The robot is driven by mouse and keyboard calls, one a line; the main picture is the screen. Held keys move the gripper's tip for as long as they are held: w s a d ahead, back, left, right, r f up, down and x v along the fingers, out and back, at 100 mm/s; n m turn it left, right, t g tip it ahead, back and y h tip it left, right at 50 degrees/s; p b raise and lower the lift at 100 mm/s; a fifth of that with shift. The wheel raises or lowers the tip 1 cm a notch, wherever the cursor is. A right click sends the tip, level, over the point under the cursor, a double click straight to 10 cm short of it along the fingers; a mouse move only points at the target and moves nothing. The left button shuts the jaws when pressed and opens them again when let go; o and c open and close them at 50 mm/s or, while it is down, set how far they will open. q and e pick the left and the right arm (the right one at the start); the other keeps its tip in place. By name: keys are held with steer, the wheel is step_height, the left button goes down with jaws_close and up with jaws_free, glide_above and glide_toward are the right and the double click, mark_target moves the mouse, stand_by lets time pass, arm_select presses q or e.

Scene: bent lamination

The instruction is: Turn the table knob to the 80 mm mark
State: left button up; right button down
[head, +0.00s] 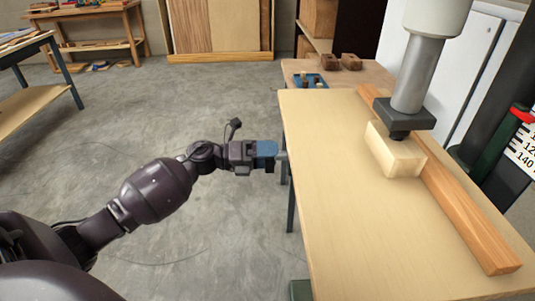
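My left gripper (273,152) is at the left edge of the pale table (345,215), with its blue-tipped end pointing right at that edge. A small grey piece shows at its tip; whether it is part of the gripper or of the table's hardware is unclear. I cannot tell whether the fingers are open or shut. No table knob can be made out clearly. A white scale (522,150) with black marks, a partly cut-off 120 and 140, stands at the right edge. A red pointer (522,115) is near its top. My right gripper is not in view.
A grey machine column (417,75) with a dark foot stands over a pale wooden block (394,150). A long wooden fence (455,195) runs along the table's right side. A bench with brown blocks (350,62) is behind. Open concrete floor lies left.

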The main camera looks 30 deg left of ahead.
arm_select(q)
steer(key=shift+o, duration=0.5)
steer(key=shift+f, duration=0.15)
steer(key=v, duration=1.1)
